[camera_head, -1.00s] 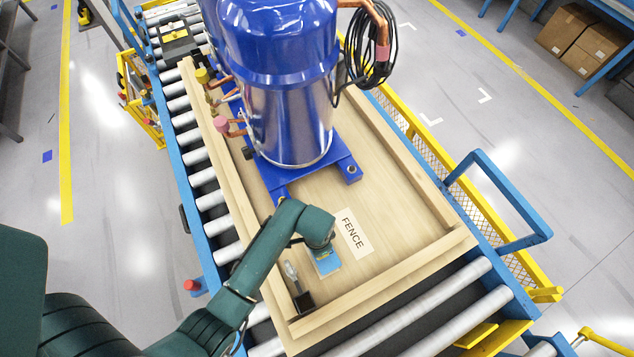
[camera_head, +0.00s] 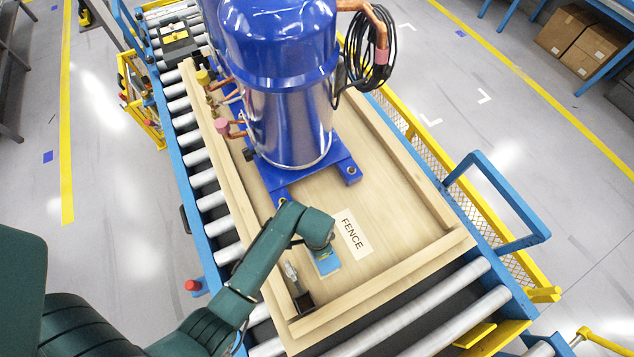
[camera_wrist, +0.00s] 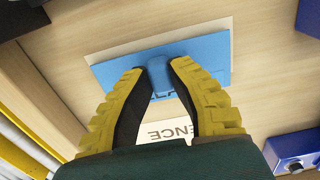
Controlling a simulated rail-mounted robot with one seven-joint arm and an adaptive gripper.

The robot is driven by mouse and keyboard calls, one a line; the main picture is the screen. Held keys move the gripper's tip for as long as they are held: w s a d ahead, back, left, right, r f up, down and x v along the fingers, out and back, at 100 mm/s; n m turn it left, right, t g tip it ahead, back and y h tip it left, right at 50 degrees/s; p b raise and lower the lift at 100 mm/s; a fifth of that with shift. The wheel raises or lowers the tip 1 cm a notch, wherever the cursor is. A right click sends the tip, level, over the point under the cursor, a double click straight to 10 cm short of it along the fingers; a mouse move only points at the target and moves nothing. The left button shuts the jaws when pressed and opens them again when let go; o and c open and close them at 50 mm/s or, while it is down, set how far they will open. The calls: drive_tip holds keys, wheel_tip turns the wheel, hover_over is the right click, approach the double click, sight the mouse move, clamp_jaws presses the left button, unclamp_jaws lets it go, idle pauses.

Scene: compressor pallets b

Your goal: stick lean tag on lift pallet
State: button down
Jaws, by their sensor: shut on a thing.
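The lean tag appears to be a flat blue card (camera_head: 328,264) with a small raised grip, which also shows in the wrist view (camera_wrist: 205,55). My gripper (camera_wrist: 158,72) is shut on that grip, with yellow fingers on either side. In the head view, my gripper (camera_head: 324,250) is low over the near part of the wooden pallet (camera_head: 395,215), left of the FENCE label. The card lies over a pale rectangle (camera_wrist: 215,27) on the pallet board, whose edges show around it. I cannot tell whether the card touches the board.
A blue compressor (camera_head: 290,110) stands on the pallet behind my gripper. A white FENCE label (camera_head: 352,234) lies just right of the card. Wooden rails (camera_head: 385,285) edge the pallet, and a small dark fixture (camera_head: 303,301) sits at the near left corner. Conveyor rollers (camera_head: 430,315) lie below.

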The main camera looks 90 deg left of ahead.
drive_tip(key=shift+f+b, duration=0.3)
drive_tip(key=shift+f, duration=0.25)
drive_tip(key=c, duration=1)
unclamp_jaws()
drive_tip(key=shift+r, duration=0.15)
wheel_tip(320, 180, up, 12)
drive_tip(key=shift+f, duration=0.1)
